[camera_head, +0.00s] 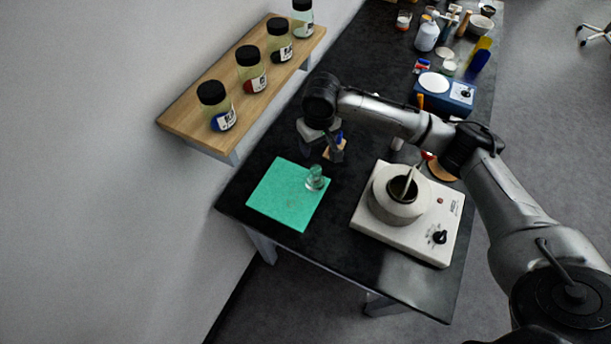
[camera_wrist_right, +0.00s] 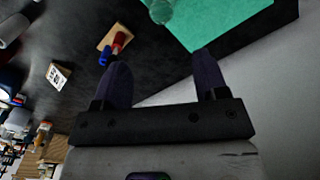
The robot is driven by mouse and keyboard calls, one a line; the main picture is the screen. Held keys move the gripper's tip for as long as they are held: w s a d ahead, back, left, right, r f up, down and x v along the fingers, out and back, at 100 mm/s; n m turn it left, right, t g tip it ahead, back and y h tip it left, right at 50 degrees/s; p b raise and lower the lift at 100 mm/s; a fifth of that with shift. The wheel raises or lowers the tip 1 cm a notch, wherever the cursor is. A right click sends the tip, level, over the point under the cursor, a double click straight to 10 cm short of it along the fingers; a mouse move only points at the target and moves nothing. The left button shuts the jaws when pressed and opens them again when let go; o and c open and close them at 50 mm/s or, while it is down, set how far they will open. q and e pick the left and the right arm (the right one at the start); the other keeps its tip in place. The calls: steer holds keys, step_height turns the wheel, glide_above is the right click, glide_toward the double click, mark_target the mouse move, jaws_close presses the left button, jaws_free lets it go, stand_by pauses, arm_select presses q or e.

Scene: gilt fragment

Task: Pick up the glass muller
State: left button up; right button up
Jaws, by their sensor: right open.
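The glass muller (camera_head: 315,178) is a small, clear greenish glass piece standing on the right part of a green mat (camera_head: 280,198). In the right wrist view the muller (camera_wrist_right: 160,10) is cut by the top edge, beyond the fingertips, on the edge of the mat (camera_wrist_right: 222,22). My right gripper (camera_head: 322,151) is open and empty, above the bench just behind the muller and apart from it. Its two dark fingers (camera_wrist_right: 160,66) show spread in the wrist view. My left gripper is not in view.
A white hotplate (camera_head: 424,240) with a round pot (camera_head: 385,207) stands right of the mat. A small wooden block with red and blue pieces (camera_wrist_right: 113,40) lies near the gripper. A wooden shelf (camera_head: 183,115) with several jars hangs at left.

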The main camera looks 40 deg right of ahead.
mark_target(316, 167)
steer(key=f+m, duration=0.1)
steer(key=f, duration=0.4)
steer(key=f+m+b, duration=0.1)
steer(key=f, duration=0.2)
steer(key=shift+s+a+f+m, duration=0.1)
steer(key=shift+s+m, duration=0.2)
steer(key=shift+a+f+b, duration=0.15)
steer(key=shift+f+b, duration=0.15)
steer(key=shift+f, duration=2.55)
steer(key=c, duration=1)
steer(key=shift+c, duration=0.7)
